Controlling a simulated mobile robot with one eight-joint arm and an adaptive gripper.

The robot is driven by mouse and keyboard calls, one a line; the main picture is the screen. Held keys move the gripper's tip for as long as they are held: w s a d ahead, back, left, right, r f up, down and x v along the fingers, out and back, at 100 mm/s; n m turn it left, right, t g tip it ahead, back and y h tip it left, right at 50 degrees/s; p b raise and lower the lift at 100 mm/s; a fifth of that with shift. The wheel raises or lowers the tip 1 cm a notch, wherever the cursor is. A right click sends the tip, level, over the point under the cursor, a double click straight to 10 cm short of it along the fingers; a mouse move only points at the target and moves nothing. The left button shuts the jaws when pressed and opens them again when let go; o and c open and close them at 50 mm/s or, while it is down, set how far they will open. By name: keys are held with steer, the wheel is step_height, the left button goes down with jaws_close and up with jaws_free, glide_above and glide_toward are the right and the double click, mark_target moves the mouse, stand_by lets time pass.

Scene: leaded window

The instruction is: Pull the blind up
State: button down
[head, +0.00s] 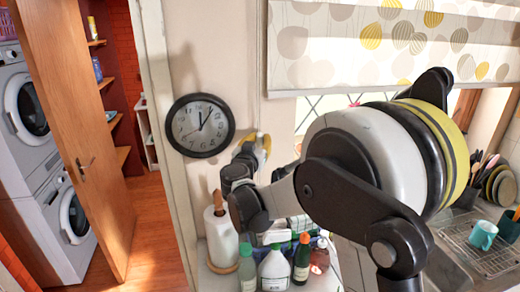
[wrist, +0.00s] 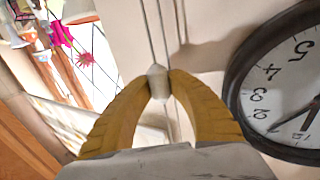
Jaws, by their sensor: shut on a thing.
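The blind (head: 390,45) is pale with a leaf pattern in grey and yellow. It covers the top of the window in the head view, and its lower edge hangs above a strip of leaded glass (head: 320,104). In the wrist view my gripper (wrist: 159,84) has its two yellow fingers closed on a small whitish cord pull (wrist: 157,72). Thin cords run from the pull up along the wall. In the head view my gripper (head: 262,145) is small and partly hidden by my arm, beside the window frame.
A round black-rimmed clock (head: 200,125) hangs on the wall close to my gripper; it also fills the right of the wrist view (wrist: 290,90). Bottles (head: 273,268) and a paper towel roll (head: 220,240) stand below. A cup (head: 483,235) sits on the drying rack at right.

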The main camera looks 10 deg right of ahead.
step_height(320, 180, up, 46)
steer(key=p, duration=2)
steer(key=shift+f+p, duration=0.25)
steer(key=shift+p, duration=0.05)
steer(key=shift+w, duration=0.1)
steer(key=c, duration=1.2)
jaws_free()
steer(key=shift+s+r, duration=0.1)
steer(key=shift+s, duration=0.1)
steer(key=v, duration=1.2)
